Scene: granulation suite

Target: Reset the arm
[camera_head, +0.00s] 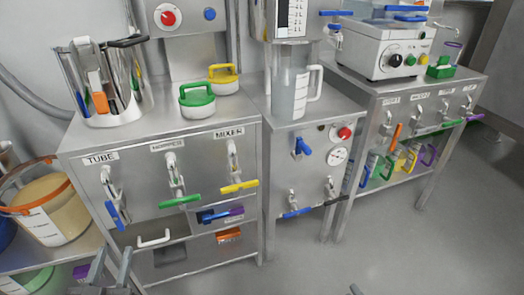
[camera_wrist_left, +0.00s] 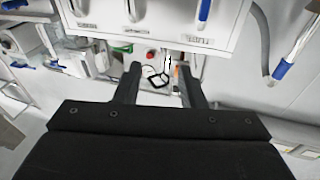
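My left gripper (camera_head: 113,264) is at the bottom left of the head view, low in front of the left steel cabinet (camera_head: 145,205). Its two fingers stand apart with nothing between them. In the left wrist view the open fingers (camera_wrist_left: 160,76) also show a clear gap, with a white cabinet front beyond them.
A tan bucket (camera_head: 48,212) with an orange rim stands on a low shelf at left. Handles in blue, green and yellow (camera_head: 238,187) stick out from the cabinet fronts. A clear jug (camera_head: 290,90) stands on the middle cabinet. The grey floor (camera_head: 420,245) at right is clear.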

